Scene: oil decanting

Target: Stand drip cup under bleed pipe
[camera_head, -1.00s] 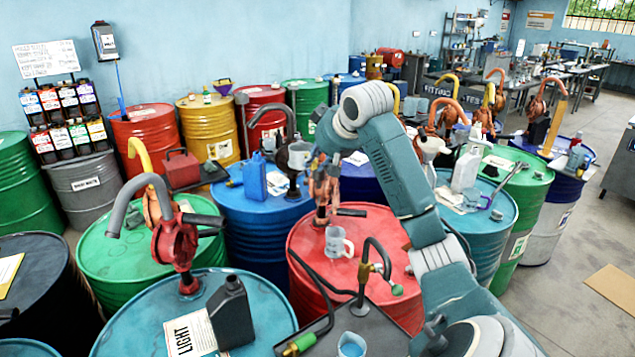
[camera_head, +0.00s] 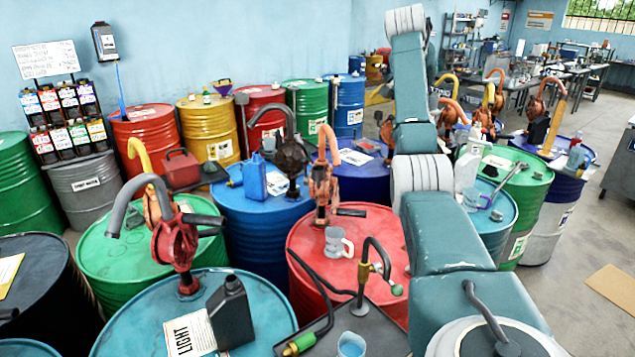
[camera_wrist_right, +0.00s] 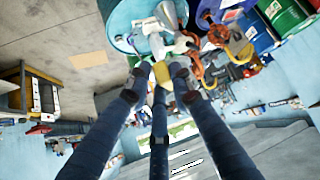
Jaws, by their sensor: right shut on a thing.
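A dark curved pipe (camera_head: 370,245) with a brass valve and a green knob rises from a dark stand top (camera_head: 385,335) at bottom centre. A small clear cup with bluish contents (camera_head: 351,345) stands on that top, left of the pipe's foot. A clear handled jug (camera_head: 338,243) stands on the red drum (camera_head: 380,235). I cannot tell for sure which is the drip cup. My right gripper (camera_wrist_right: 160,75) is shut on a small yellowish thing (camera_wrist_right: 160,95) in the right wrist view; its shape is unclear. The head view does not show this gripper. My left gripper is not in view.
Drums crowd the floor. An orange hand pump (camera_head: 322,185) stands on the red drum. A dark bottle (camera_head: 230,312) and a red pump (camera_head: 175,243) stand on the teal drum (camera_head: 270,290). A hose with a green end (camera_head: 298,345) crosses the stand. Open floor (camera_head: 570,250) lies at right.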

